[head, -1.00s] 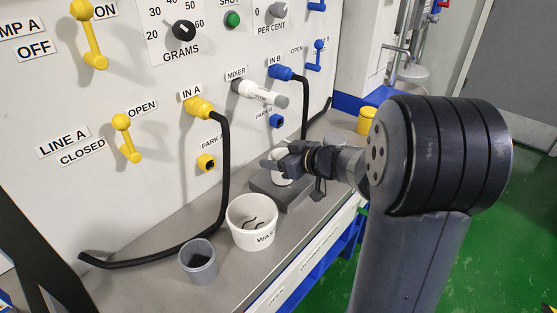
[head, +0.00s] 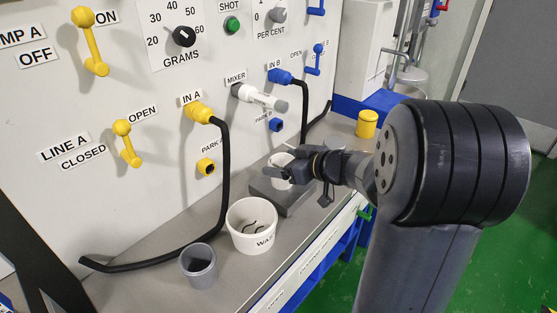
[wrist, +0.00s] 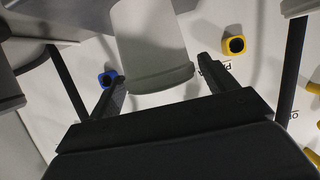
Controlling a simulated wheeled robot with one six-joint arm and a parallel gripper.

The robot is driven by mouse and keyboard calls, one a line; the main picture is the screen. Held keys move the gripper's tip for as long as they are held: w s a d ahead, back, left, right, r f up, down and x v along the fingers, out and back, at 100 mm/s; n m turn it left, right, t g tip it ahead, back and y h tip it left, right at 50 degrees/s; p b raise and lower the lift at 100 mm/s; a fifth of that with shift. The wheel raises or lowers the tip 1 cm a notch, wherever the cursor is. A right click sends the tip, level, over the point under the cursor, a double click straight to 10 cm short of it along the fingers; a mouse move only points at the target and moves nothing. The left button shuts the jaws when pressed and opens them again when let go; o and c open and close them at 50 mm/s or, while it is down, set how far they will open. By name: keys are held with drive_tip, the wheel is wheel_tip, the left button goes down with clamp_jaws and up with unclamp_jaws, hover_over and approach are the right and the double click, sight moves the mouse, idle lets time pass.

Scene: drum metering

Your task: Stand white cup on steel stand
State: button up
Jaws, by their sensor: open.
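The white cup (head: 279,171) stands upright on the low grey steel stand (head: 291,203) on the bench, below the mixer. My gripper (head: 306,167) is beside the cup on its right in the head view, with its jaws apart and nothing held. The fingers partly cover the cup there. In the wrist view the cup (wrist: 150,45) appears upside down at the top centre, rim downward, between and beyond the two open fingers (wrist: 162,78). I cannot tell its exact gap to the fingertips.
A white waste tub (head: 252,228) and a grey cup (head: 198,266) stand on the bench to the left. A yellow container (head: 367,124) stands behind my arm. The mixer nozzle (head: 260,97) juts from the panel above, and black hoses (head: 226,165) hang beside it.

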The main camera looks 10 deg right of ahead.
drive_tip(key=p+v, duration=0.2)
drive_tip(key=v, duration=0.7)
drive_tip(key=shift+s+d, duration=0.2)
drive_tip(key=shift+s, duration=0.1)
